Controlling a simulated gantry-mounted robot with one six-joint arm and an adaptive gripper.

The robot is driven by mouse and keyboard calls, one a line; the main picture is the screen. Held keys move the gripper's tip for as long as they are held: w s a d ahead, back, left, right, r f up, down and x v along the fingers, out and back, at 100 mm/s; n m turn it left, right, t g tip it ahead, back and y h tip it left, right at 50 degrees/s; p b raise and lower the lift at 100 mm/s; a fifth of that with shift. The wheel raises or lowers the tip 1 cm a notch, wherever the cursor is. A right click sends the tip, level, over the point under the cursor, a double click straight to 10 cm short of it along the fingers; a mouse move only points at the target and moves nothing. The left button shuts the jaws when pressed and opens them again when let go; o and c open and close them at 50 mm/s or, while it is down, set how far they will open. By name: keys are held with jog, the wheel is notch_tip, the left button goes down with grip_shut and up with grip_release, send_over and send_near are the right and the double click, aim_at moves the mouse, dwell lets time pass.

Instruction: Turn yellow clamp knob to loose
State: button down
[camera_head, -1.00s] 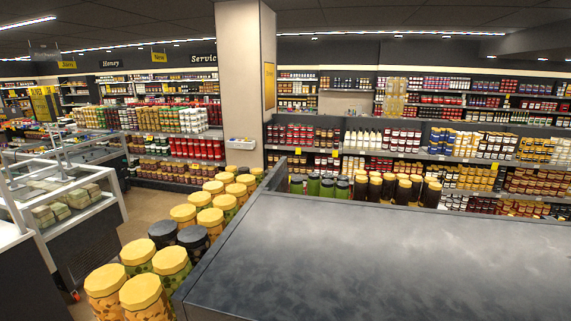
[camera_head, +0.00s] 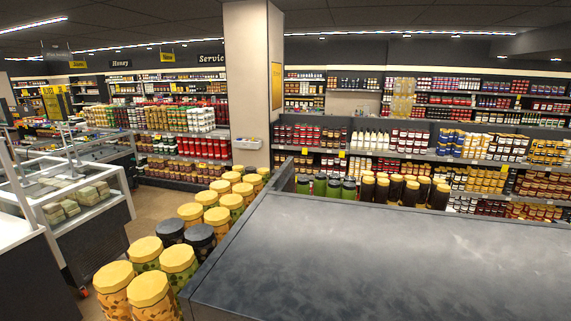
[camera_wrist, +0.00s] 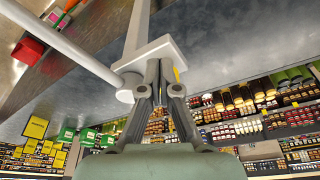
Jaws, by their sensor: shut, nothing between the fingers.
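The yellow clamp knob and the vacuum pump cannot be made out in either view. My gripper (camera_wrist: 160,75) shows in the wrist view, its fingers close together and shut, with nothing seen held between them. Its fingertips overlap the lower edge of a pale grey plate in the picture; I cannot tell whether they touch it. A thin yellow strip shows beside the right finger, too small to identify. My gripper is not in the head view.
In the wrist view pale bars meet near the grey plate, close to my fingers. The head view shows a bare dark countertop (camera_head: 400,260), with yellow-lidded jars (camera_head: 150,285) along its left side. Stocked shelves (camera_head: 400,150) stand behind, and a glass case (camera_head: 85,190) is at left.

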jog(key=shift+s+d, duration=0.15)
jog(key=shift+d, duration=0.15)
jog(key=shift+s+f, duration=0.1)
jog(key=shift+s, duration=0.05)
dwell(0.3)
notch_tip(320, 180, up, 6)
jog(key=p, duration=0.5)
jog(key=shift+s+a, duration=0.15)
jog(key=shift+s, duration=0.05)
jog(key=shift+r+p, duration=0.2)
jog(key=shift+p, duration=0.1)
